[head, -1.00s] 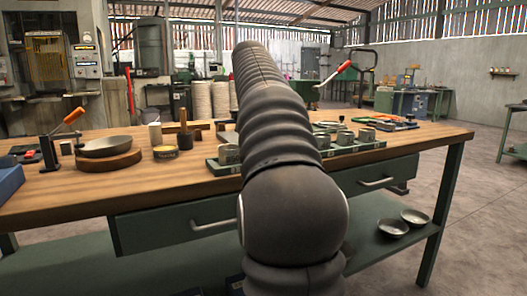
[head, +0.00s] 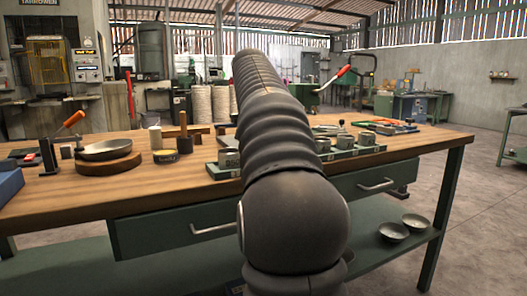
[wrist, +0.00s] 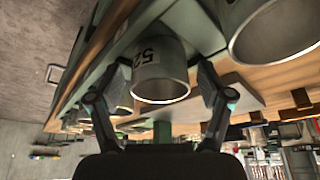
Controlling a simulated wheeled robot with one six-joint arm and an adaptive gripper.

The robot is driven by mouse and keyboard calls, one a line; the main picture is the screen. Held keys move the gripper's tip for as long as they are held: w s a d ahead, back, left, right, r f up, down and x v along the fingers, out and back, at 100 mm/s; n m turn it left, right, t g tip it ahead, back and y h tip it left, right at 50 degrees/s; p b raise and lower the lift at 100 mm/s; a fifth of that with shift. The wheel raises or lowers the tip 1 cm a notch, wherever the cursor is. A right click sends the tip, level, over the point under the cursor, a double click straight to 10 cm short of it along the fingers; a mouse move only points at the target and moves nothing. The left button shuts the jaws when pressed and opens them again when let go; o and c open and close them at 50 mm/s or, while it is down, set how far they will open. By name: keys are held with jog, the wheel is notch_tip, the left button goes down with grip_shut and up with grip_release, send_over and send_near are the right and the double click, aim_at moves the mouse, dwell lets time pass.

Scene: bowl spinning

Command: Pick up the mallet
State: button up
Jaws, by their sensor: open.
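The mallet (head: 184,128) appears to be the upright wooden handle with a dark, stubby head. It stands on the bench left of my arm in the head view, behind a small dark tin. I cannot make it out in the wrist view. My gripper (wrist: 163,70) shows in the wrist view with its two fingers spread apart. A grey metal cylinder marked "52" (wrist: 160,72) shows between the fingers; I cannot tell whether they touch it. In the head view my gripper is hidden behind my arm.
The wooden bench (head: 60,195) has a shallow bowl (head: 104,149) on a round wooden block at left, near an orange-handled lever (head: 70,120). A green tray (head: 345,152) of grey cylinders lies behind my arm. Two bowls (head: 393,231) sit on the lower shelf.

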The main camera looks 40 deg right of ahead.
jog(key=p+v, duration=0.3)
jog(key=v, duration=0.9)
jog(key=shift+p, duration=0.3)
